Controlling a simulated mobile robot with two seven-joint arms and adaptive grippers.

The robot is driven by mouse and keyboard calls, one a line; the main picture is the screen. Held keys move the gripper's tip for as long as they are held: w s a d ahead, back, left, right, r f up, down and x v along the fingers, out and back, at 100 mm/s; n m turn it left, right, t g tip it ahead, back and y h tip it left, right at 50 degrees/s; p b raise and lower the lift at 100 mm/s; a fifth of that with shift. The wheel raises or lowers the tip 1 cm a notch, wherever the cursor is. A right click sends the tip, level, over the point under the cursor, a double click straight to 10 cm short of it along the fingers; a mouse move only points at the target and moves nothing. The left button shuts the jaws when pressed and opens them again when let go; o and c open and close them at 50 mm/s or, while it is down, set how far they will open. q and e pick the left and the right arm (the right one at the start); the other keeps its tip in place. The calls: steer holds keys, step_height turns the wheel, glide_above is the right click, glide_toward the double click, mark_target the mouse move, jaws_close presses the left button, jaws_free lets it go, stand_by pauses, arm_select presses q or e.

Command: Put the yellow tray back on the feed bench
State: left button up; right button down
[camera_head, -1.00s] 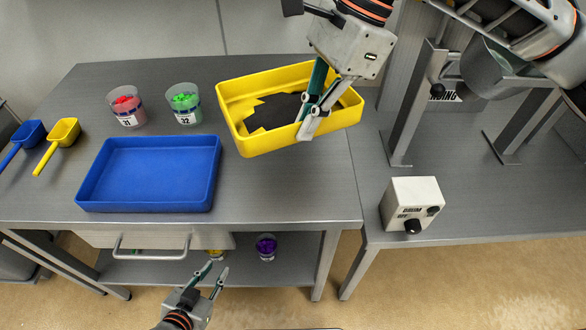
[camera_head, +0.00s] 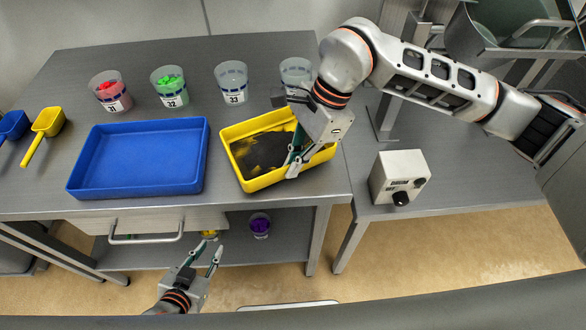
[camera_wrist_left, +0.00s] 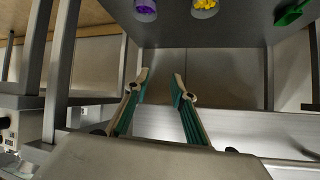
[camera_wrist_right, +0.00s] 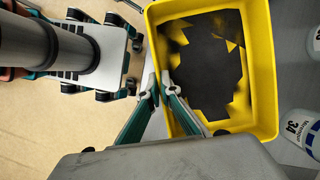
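The yellow tray (camera_head: 240,176) is at the bench's front right, right of the blue tray, with dark material inside. It looks level; I cannot tell for sure whether its base touches the bench. My right gripper (camera_head: 293,171) is shut on its front wall, towards the right. In the right wrist view the fingers (camera_wrist_right: 160,80) straddle the yellow wall (camera_wrist_right: 262,60). The feed bench (camera_head: 60,95) is the grey metal table. My left gripper (camera_head: 206,248) is open and empty in front of the bench, below its top; its spread fingers show in the left wrist view (camera_wrist_left: 161,76).
The blue tray (camera_head: 140,160) lies to the left. Cups of red (camera_head: 110,92) and green (camera_head: 169,88) pieces and two clear cups (camera_head: 232,82) (camera_head: 295,75) stand behind. Yellow (camera_head: 46,124) and blue (camera_head: 12,126) scoops lie far left. A control box (camera_head: 400,176) stands right.

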step_height(320, 180, down, 2)
steer(key=shift+f, duration=0.15)
steer(key=shift+f, duration=0.2)
steer(key=c, duration=2.3)
jaws_free()
steer(key=shift+r, duration=0.2)
steer(key=b+v, duration=0.1)
steer(key=v, duration=1.1)
